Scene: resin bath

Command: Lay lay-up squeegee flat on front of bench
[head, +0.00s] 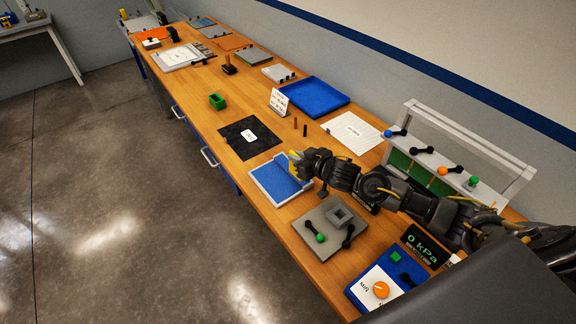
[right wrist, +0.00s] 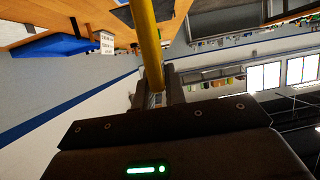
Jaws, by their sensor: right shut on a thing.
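My right gripper (head: 303,164) reaches in from the right and is shut on a yellow bar-shaped thing (head: 293,166), which I take for the lay-up squeegee. In the right wrist view the yellow piece (right wrist: 148,45) runs up from between the fingers. Most of the squeegee is hidden by the gripper. The wooden bench (head: 237,178) lies below. My left gripper is not in view.
A black mat with a white label (head: 236,142) lies beyond the tray. A grey plate with black handles (head: 324,217) and a blue control box (head: 383,291) are nearer. A blue tray (head: 328,92) and a grey rack (head: 440,165) stand toward the wall. Narrow bare strips run along the front edge.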

